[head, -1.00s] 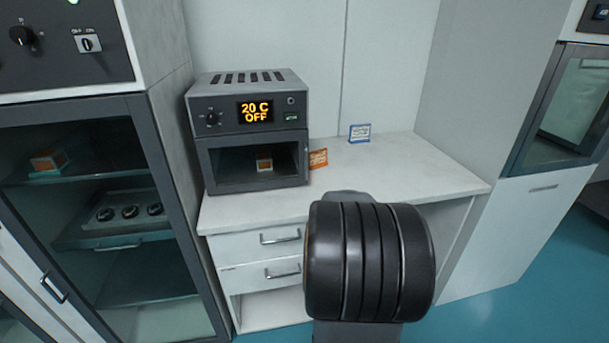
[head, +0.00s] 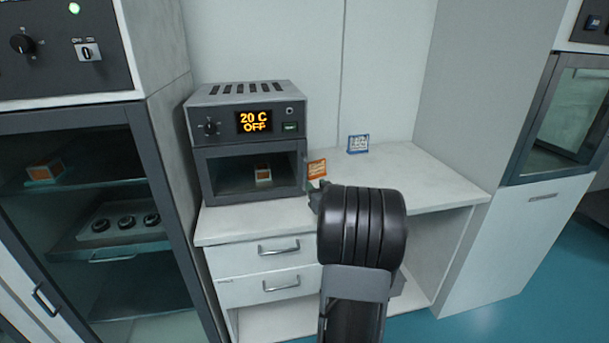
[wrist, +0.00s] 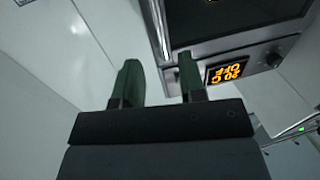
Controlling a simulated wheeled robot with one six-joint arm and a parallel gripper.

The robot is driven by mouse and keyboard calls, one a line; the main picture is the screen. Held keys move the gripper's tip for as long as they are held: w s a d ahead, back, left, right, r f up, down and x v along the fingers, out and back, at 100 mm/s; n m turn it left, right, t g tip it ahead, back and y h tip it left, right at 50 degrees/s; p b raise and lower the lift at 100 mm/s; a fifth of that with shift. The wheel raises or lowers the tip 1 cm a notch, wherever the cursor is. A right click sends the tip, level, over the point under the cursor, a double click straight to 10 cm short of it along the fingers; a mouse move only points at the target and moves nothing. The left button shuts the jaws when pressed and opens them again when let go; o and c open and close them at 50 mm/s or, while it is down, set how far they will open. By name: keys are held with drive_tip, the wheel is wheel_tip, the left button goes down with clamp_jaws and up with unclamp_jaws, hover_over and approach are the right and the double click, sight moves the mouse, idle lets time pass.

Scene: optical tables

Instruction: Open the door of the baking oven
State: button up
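The baking oven (head: 248,140) is a small grey box on the white counter, its display reading "20 C OFF". Its dark-glass front door (head: 225,175) looks shut, and a small orange-and-white box shows behind the glass. The wrist view shows the oven upside down, with the lit display (wrist: 229,72) and the dark glass (wrist: 215,22). My gripper (head: 318,195) is just right of the oven's front, mostly hidden by my wrist in the head view. In the wrist view its two fingers (wrist: 160,75) are apart with nothing between them. Contact with the door cannot be told.
An orange card (head: 317,168) and a blue card (head: 358,144) stand on the counter (head: 425,185) right of the oven. Drawers (head: 245,268) lie below. A tall glass-door cabinet (head: 150,190) stands close on the left. The counter's right part is clear.

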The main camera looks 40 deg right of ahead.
sight(305, 175)
drive_tip(key=x, duration=0.9)
drive_tip(key=shift+w+p, duration=0.15)
drive_tip(key=shift+p, duration=0.2)
clamp_jaws()
